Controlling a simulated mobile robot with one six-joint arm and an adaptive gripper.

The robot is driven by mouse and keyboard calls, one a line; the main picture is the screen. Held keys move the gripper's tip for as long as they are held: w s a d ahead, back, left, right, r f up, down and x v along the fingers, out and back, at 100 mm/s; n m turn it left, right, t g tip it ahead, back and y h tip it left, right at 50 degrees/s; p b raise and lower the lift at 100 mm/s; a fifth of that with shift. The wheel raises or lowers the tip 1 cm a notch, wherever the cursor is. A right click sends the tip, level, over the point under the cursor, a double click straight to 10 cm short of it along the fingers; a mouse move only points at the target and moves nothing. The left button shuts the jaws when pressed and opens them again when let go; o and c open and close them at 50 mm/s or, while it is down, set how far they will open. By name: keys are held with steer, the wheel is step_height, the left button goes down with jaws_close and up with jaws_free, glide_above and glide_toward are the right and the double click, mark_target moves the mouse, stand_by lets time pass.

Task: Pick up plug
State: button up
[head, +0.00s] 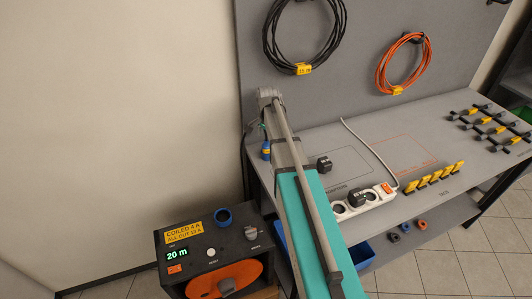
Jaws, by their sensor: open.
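Several candidates for the plug show in the head view, and I cannot tell which is meant. A black plug-like block (324,164) sits on the workbench just right of my arm. Another black plug (357,197) sits in the white power strip (372,204) near the bench's front edge. A small blue connector (266,151) shows just left of my arm, partly covered by it. My arm reaches up from the bottom, its far joint in front of the back panel. My gripper cannot be made out; the arm seems to hide it.
The grey workbench (440,140) holds a row of yellow-marked pieces (434,178) and a black rack (492,128) at right. A black cable coil (303,38) and an orange one (403,63) hang behind. A cable-reel box (218,255) stands lower left. Tiled floor is free at lower right.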

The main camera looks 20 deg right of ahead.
mark_target(267, 145)
steer(key=shift+f, duration=0.1)
steer(key=shift+w+a+f+b, duration=0.1)
steer(key=shift+a+f+b, duration=0.05)
steer(key=shift+f+b, duration=2.45)
steer(key=shift+r, duration=0.15)
steer(key=shift+c, duration=0.3)
jaws_close()
